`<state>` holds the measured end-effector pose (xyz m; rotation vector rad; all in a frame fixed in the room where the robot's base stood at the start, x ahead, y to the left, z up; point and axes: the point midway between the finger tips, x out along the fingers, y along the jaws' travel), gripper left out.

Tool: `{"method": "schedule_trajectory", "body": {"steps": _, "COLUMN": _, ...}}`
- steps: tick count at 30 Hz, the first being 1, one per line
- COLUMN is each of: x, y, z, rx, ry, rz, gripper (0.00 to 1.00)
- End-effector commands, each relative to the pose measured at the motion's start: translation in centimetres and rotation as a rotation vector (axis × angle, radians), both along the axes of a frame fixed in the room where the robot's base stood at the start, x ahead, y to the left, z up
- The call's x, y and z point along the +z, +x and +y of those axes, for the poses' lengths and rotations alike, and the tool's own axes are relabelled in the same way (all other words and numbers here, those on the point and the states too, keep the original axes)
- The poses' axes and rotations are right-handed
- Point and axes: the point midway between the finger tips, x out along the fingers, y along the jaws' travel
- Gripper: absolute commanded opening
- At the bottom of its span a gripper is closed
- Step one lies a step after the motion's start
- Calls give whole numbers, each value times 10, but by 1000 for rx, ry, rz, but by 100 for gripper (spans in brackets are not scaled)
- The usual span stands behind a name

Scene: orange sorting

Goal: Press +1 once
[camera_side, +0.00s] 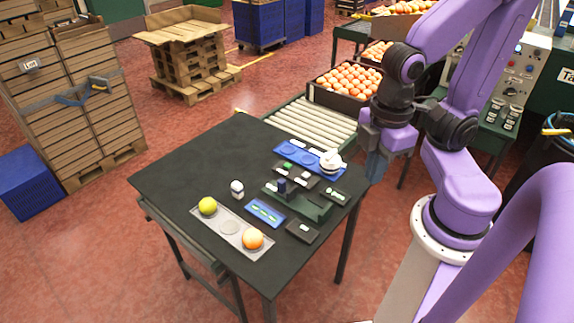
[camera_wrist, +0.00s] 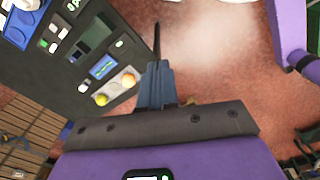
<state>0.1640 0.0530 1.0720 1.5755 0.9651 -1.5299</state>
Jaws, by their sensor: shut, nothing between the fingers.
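A black table (camera_side: 180,180) carries several small dark pads with pale labels. One dark pad (camera_side: 303,231) lies near the right edge, another (camera_side: 335,195) beside a dark green device (camera_side: 312,208), and one has a green button (camera_side: 288,165). The labels are too small to read, so I cannot tell which is +1. My gripper (camera_side: 374,178) hangs off the table's right edge, apart from the pads. In the wrist view my gripper (camera_wrist: 157,66) is shut and empty, with the table to its left.
A blue panel (camera_side: 265,212) and a long blue board (camera_side: 290,151) with a white object (camera_side: 330,161) lie nearby. A roller conveyor (camera_side: 310,125) stands behind the table.

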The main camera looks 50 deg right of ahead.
Motion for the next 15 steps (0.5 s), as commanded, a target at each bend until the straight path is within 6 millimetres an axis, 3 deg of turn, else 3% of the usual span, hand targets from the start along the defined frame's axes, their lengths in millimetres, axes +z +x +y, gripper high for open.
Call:
{"method": "schedule_trajectory", "body": {"steps": 8, "x": -3, "y": 9, "z": 3, "rx": -40, "ry": 8, "rz": -11, "gripper": 0}}
{"method": "schedule_trajectory", "body": {"steps": 11, "x": -9, "y": 27, "z": 9, "rx": -116, "ry": 28, "rz": -31, "gripper": 0}}
{"method": "schedule_trajectory", "body": {"steps": 15, "x": -22, "y": 66, "z": 17, "rx": -267, "ry": 71, "rz": -76, "gripper": 0}}
